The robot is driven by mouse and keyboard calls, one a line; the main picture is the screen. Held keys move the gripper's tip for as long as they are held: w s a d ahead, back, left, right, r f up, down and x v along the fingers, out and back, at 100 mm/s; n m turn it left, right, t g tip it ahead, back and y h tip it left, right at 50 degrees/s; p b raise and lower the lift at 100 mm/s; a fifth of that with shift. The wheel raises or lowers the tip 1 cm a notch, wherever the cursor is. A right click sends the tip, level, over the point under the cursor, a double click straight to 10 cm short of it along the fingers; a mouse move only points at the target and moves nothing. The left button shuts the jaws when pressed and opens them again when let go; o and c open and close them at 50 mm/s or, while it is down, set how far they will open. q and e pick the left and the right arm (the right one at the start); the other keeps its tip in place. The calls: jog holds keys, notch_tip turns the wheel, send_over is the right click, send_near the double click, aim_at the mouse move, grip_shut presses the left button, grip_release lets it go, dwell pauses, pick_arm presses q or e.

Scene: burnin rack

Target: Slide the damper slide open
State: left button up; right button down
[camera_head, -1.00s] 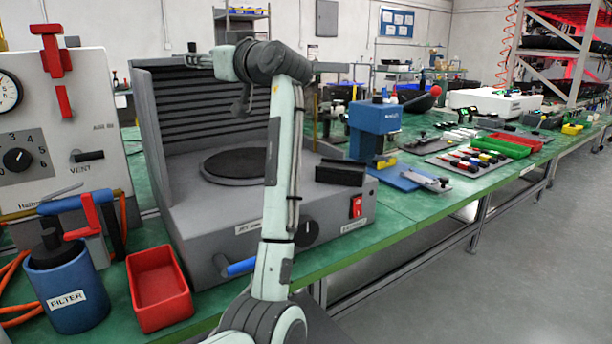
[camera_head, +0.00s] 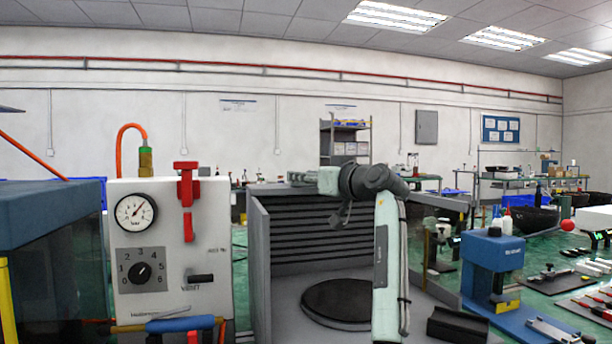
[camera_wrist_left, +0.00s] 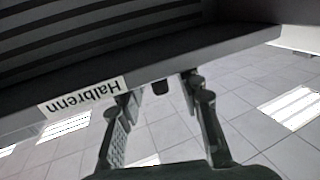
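My left gripper (camera_head: 299,178) is at the top edge of the grey hood (camera_head: 258,262), whose back wall is slatted. In the left wrist view, which is upside down, the two gripper fingers (camera_wrist_left: 158,92) are spread apart at the hood's lip, next to its "Halbrenn" label (camera_wrist_left: 82,96). A small black tab (camera_wrist_left: 160,87) at the lip lies between the fingertips, with gaps at both sides; I cannot tell whether it is the damper slide. The lip hides what is behind it. My right gripper is not in view.
A white panel (camera_head: 215,245) with a gauge, a dial and a black VENT handle (camera_head: 200,278) stands left of the hood. A black round plate (camera_head: 338,302) lies inside the hood. A blue press (camera_head: 492,262) stands at the right.

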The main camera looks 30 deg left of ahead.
pick_arm(q)
grip_shut()
dwell(0.5)
